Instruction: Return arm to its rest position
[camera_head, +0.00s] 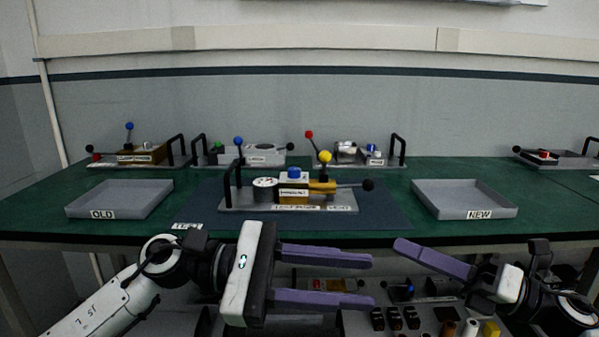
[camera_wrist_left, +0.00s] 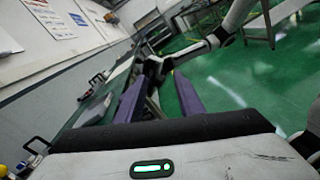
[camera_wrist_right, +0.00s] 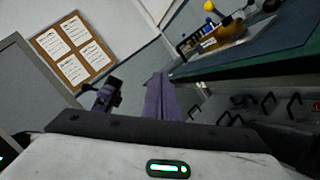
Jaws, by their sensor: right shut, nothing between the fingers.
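My left gripper (camera_head: 322,278) is in the lower middle of the head view, in front of the table's near edge. Its two purple fingers are spread apart and point right, with nothing between them. They also show apart in the left wrist view (camera_wrist_left: 160,100). My right gripper (camera_head: 400,245) is at the lower right, with its fingers together and pointing left and up. In the right wrist view its fingers (camera_wrist_right: 160,97) lie against each other and hold nothing. Both grippers are clear of the things on the table.
The green table (camera_head: 375,180) carries a fixture (camera_head: 300,205) on a dark mat (camera_head: 385,217), with a tray marked OLD (camera_head: 150,190) at left and one marked NEW (camera_head: 450,195) at right. More fixtures stand behind. A lower shelf (camera_head: 350,325) holds several small parts.

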